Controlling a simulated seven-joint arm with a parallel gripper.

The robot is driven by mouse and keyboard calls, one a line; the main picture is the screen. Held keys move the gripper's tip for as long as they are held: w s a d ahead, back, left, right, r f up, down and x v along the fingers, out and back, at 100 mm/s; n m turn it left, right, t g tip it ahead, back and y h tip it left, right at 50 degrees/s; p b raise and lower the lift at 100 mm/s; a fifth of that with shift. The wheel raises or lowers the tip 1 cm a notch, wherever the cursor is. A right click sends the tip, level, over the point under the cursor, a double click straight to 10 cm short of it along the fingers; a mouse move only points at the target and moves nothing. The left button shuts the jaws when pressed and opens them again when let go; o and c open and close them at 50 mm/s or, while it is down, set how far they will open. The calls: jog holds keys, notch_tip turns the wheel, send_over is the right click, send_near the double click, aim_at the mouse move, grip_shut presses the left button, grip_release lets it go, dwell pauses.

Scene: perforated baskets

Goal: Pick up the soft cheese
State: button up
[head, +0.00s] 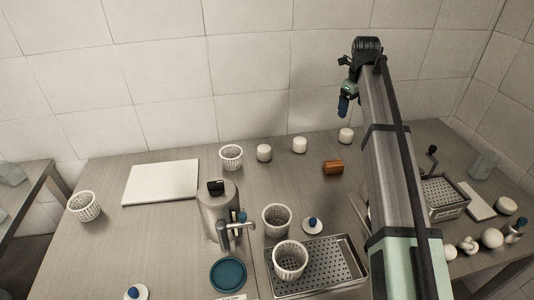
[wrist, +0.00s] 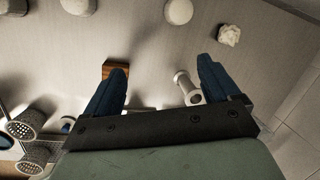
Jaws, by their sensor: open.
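Several pale rounded pieces could be the soft cheese; I cannot tell which one it is. In the head view, white pieces stand along the back of the table at left (head: 264,152), middle (head: 300,145) and right (head: 346,135). The wrist view shows pale round pieces at the top (wrist: 179,10) and a small crumpled white lump (wrist: 228,35) at upper right. My gripper (head: 344,104) is raised above the back of the table. In the wrist view its blue fingers (wrist: 161,70) are spread with nothing held.
An orange-brown block (head: 333,167) lies on the table. White perforated baskets (head: 276,220), a metal pitcher (head: 216,208) and a perforated tray (head: 320,270) stand in front. A pale spool-shaped piece (wrist: 187,88) shows near the right finger. More white pieces (head: 491,238) lie at right.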

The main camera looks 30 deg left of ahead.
jog(key=s+a+f+n+g, duration=0.1)
jog(key=s+a+f+n, duration=0.1)
jog(key=s+a, duration=0.9)
jog(key=n+g+y, duration=0.1)
send_near(264, 148)
jog(key=f, duration=0.3)
jog(key=a+f, duration=0.1)
jog(key=f, duration=0.6)
jog(key=shift+w+a, duration=0.25)
jog(key=c, duration=1.2)
